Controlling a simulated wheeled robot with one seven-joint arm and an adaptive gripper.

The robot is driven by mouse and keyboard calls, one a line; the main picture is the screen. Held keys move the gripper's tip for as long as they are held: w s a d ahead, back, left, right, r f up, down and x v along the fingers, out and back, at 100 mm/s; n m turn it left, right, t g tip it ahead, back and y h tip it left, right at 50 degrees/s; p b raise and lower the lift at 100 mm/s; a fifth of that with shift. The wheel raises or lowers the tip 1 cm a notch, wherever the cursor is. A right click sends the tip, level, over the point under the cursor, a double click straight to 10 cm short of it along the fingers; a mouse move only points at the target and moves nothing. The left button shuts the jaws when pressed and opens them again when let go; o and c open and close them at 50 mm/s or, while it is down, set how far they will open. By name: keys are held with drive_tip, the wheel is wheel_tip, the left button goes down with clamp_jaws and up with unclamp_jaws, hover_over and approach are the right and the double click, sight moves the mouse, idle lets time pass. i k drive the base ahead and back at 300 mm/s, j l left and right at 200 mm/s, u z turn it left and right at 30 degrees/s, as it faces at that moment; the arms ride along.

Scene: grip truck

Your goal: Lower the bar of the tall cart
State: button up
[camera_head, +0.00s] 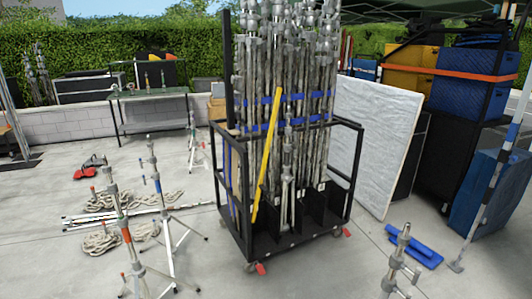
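The tall cart (246,222) is a black wheeled metal frame in the middle of the view. It is packed with upright metal stands (305,95), with blue straps (262,126) across them. A yellow bar (266,155) slants along the cart's front left side, its top leaning right and its lower end near the cart's lower left. Black horizontal rails (340,122) run around the cart's upper frame. I cannot tell which of these is the bar the task names. My gripper is not in view.
Tripod stands stand at the left front (155,185) and right front (398,250). Coiled rope (100,243) and poles lie on the left floor. A white panel (375,140) leans right of the cart. A blue object (413,247) lies on the right floor. Concrete directly before the cart is clear.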

sight(260, 187)
drive_tip(key=i+j, duration=0.1)
drive_tip(key=j, duration=0.3)
drive_tip(key=i+j+u, duration=0.1)
drive_tip(key=j, duration=0.3)
drive_tip(key=i+j, duration=0.1)
drive_tip(key=j, duration=0.3)
drive_tip(key=i+u, duration=0.35)
drive_tip(key=i, duration=1.05)
drive_tip(key=i+l, duration=0.3)
drive_tip(key=i+l+u, duration=0.15)
drive_tip(key=l, duration=0.35)
drive_tip(key=i+j, duration=0.05)
drive_tip(key=i, duration=0.05)
